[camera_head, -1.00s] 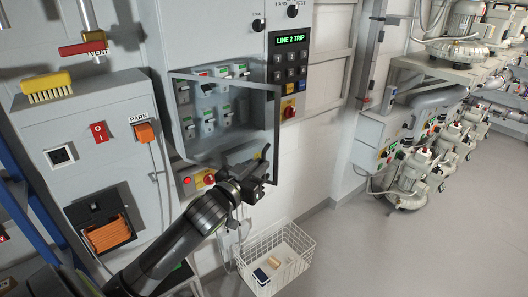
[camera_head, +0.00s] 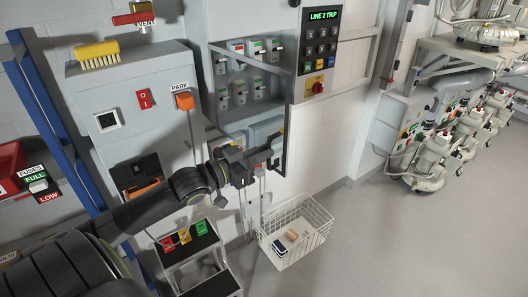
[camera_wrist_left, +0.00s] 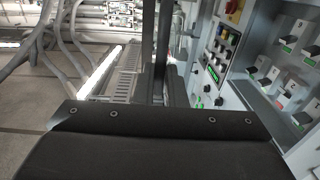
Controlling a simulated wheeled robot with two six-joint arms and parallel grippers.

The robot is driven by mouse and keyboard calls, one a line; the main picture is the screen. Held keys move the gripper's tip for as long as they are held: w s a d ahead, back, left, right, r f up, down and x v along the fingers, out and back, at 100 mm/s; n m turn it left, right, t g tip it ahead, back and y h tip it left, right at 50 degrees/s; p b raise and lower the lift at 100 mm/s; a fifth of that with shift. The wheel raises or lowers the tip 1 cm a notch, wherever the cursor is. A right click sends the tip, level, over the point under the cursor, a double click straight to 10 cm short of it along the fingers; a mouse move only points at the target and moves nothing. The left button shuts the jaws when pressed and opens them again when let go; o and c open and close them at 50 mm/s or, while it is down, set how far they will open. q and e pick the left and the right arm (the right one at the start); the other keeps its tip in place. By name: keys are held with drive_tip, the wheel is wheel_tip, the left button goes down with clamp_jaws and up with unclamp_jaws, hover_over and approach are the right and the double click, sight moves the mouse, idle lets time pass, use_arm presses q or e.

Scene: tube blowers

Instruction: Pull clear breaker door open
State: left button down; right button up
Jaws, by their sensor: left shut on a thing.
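The clear breaker door (camera_head: 251,61) has a dark frame and stands partly swung out from the grey breaker cabinet. Its top bar slants down to the right across the breakers (camera_head: 238,88). My left gripper (camera_head: 268,161) is at the lower free edge of the door, shut on the door's frame or handle; which of the two I cannot tell. In the left wrist view a dark upright bar (camera_wrist_left: 162,40) of the door rises from between my fingers, and the breakers (camera_wrist_left: 290,83) show at the right. My right gripper is not in view.
A keypad panel (camera_head: 321,48) reading LINE 2 TRIP is right of the door. A wire basket (camera_head: 297,232) is below the gripper on the right. A grey box with an orange PARK plug (camera_head: 184,101) stands left.

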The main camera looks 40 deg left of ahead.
use_arm(q)
drive_tip(key=shift+s+a, duration=0.2)
drive_tip(key=shift+s, duration=0.3)
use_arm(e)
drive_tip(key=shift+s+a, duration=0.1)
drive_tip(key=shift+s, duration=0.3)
use_arm(q)
drive_tip(key=c, duration=1.7)
unclamp_jaws()
drive_tip(key=shift+a, duration=0.1)
drive_tip(key=shift+o, duration=1.1)
drive_tip(key=shift+a, duration=0.2)
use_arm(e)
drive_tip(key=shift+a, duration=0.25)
use_arm(q)
drive_tip(key=shift+s+d, duration=0.1)
drive_tip(key=shift+d, duration=0.05)
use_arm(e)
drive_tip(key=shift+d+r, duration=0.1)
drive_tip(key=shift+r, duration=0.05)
